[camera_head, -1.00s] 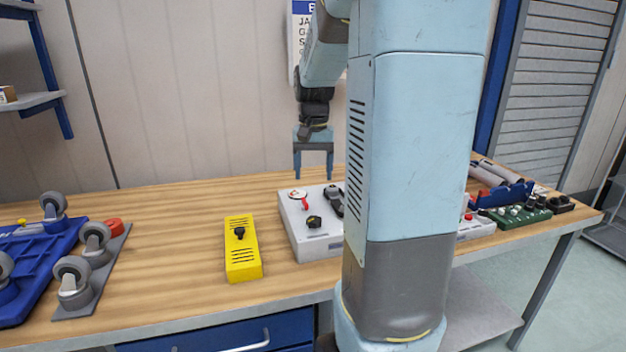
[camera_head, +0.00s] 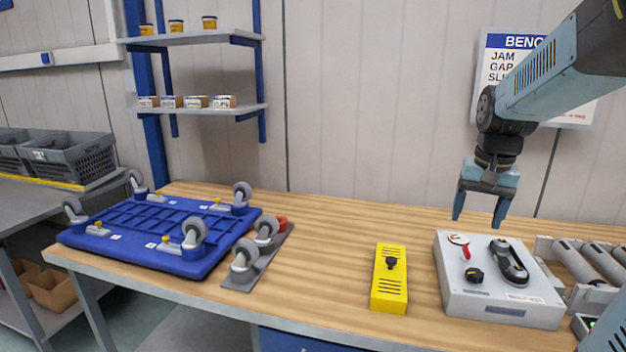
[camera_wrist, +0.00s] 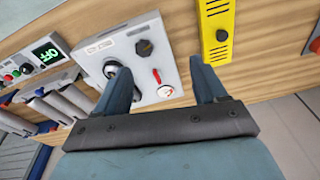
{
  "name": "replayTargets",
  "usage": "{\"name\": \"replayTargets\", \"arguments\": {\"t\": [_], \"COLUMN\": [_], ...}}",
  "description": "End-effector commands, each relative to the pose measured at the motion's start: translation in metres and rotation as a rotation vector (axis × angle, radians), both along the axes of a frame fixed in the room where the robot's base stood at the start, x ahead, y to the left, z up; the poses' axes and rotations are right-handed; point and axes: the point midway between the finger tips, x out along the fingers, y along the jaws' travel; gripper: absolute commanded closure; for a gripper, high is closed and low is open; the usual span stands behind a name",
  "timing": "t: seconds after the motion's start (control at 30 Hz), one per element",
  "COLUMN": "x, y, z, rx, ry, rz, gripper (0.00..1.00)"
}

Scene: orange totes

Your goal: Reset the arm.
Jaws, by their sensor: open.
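My gripper (camera_head: 482,218) hangs above the bench at the right in the head view, fingers pointing down, open and empty. Below it is a light grey control box (camera_head: 506,306) with a black handle (camera_head: 509,262), a black knob (camera_head: 474,275) and a red lever on a white disc (camera_head: 461,243). In the wrist view the two blue fingers (camera_wrist: 161,88) stand apart, with the grey box (camera_wrist: 150,45) beyond them. One finger partly hides the black handle.
A yellow box (camera_head: 389,290) with a black knob stands left of the grey box. A blue wheeled dolly (camera_head: 150,255) lies upturned at the bench's left, beside a grey plate with casters (camera_head: 262,270). Grey rollers (camera_head: 573,262) are at the right. Bare wood (camera_head: 325,250) lies between.

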Motion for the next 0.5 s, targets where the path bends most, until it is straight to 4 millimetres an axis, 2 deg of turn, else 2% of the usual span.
{"name": "replayTargets", "arguments": {"t": [0.2,0.5], "x": [-0.040,-0.096], "y": [0.039,0.080], "z": [0.017,0.025], "rx": [-0.030,-0.077], "ry": [-0.105,-0.244], "rz": [0.130,0.298], "gripper": [0.29,0.29]}}
